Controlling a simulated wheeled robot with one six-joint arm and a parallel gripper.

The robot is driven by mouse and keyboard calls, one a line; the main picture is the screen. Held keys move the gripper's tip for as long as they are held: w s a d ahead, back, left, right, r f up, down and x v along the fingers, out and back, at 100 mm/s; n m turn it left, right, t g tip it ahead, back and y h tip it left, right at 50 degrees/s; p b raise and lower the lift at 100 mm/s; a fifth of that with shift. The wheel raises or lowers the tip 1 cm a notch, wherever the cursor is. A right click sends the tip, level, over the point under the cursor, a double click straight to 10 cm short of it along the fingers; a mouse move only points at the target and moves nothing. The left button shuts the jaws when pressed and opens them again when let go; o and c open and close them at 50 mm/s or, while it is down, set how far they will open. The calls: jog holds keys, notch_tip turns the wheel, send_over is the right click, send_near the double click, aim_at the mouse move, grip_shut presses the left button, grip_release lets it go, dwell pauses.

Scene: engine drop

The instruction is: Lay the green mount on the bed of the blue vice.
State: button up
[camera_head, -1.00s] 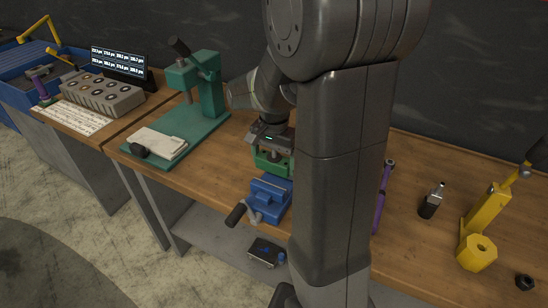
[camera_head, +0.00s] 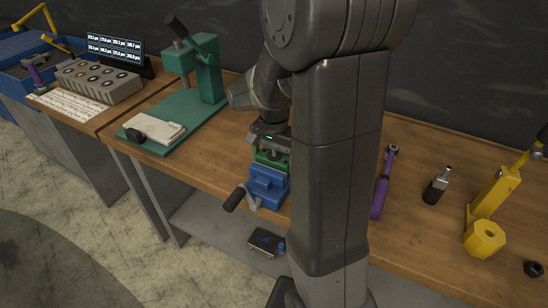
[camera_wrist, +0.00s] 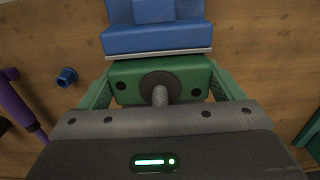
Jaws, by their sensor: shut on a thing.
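The green mount (camera_wrist: 190,77) is a block with a round black pad and a threaded stud on its face. My gripper (camera_wrist: 160,92) is shut on it, with a green finger at each side. Whether the mount touches the vice bed is hidden.
A teal press (camera_head: 205,80) stands left on the bench, with a cloth (camera_head: 155,130) on its base. The vice handle (camera_head: 236,198) juts past the bench edge.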

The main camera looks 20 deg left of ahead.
jog(key=shift+f+b, duration=0.4)
jog(key=shift+f, duration=0.15)
dwell(0.4)
jog(key=o, duration=1.2)
jog(key=shift+o, duration=0.2)
notch_tip(320, 180, up, 14)
jog(key=shift+f, duration=0.1)
jog(key=shift+f, duration=0.1)
notch_tip(320, 180, down, 13)
jog(key=shift+f, duration=0.2)
jog(key=shift+r, duration=0.25)
jog(key=shift+f, duration=0.2)
